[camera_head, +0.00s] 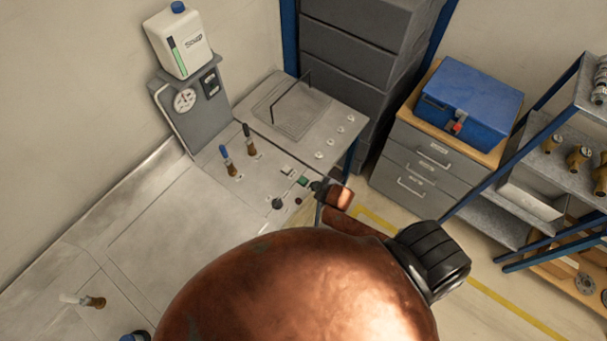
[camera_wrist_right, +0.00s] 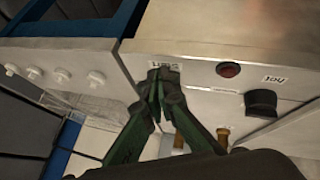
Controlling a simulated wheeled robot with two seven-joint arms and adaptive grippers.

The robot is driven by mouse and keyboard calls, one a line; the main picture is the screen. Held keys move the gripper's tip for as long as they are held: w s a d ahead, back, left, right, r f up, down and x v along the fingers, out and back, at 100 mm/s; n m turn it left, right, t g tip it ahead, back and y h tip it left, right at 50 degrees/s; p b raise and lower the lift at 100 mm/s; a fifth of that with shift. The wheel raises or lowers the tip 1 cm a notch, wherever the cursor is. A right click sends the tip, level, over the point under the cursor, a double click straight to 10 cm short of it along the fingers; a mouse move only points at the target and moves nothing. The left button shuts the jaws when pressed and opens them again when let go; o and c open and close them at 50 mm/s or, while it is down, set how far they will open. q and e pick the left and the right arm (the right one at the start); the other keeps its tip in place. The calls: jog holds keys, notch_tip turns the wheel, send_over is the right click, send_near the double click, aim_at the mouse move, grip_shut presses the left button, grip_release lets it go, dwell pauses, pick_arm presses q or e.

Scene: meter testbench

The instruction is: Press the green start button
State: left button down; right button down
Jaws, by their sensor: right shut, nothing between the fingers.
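My right gripper (camera_wrist_right: 165,78) is shut and empty, with its dark green fingers together in the right wrist view. Its tips are at the front panel of the bench, just below a small white label (camera_wrist_right: 165,64). The green start button cannot be made out in that view; the fingertips cover the panel below the label. In the head view the right gripper (camera_head: 315,187) is small and partly hidden by my copper-coloured arm. A small green patch lies beside it there, and I cannot tell whether it is the button or a finger. Contact cannot be told. My left gripper is not in view.
On the same panel are a red button (camera_wrist_right: 229,69) and a black knob (camera_wrist_right: 261,102). White knobs (camera_wrist_right: 52,74) line the neighbouring panel. Two upright handles (camera_head: 227,162) stand on the bench. A blue case (camera_head: 470,95) sits on a drawer cabinet (camera_head: 408,185) at the right.

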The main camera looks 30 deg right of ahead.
jog(key=w+a+r+n+t+y+p, duration=0.1)
jog(key=w+a+r+n+p, duration=0.1)
jog(key=w+r, duration=0.3)
notch_tip(320, 180, up, 5)
jog(key=shift+w+f+n+t, duration=0.2)
jog(key=shift+w+n+t, duration=0.15)
jog(key=shift+n, duration=0.25)
jog(key=shift+f, duration=0.1)
jog(key=b, duration=0.5)
send_over(304, 181)
notch_tip(304, 181, down, 8)
jog(key=shift+a+r, duration=0.1)
jog(key=shift+r, duration=0.1)
jog(key=shift+f+b, duration=0.3)
jog(key=shift+f, duration=0.2)
jog(key=shift+f, duration=0.1)
jog(key=shift+s+f, duration=0.1)
jog(key=shift+f, duration=0.2)
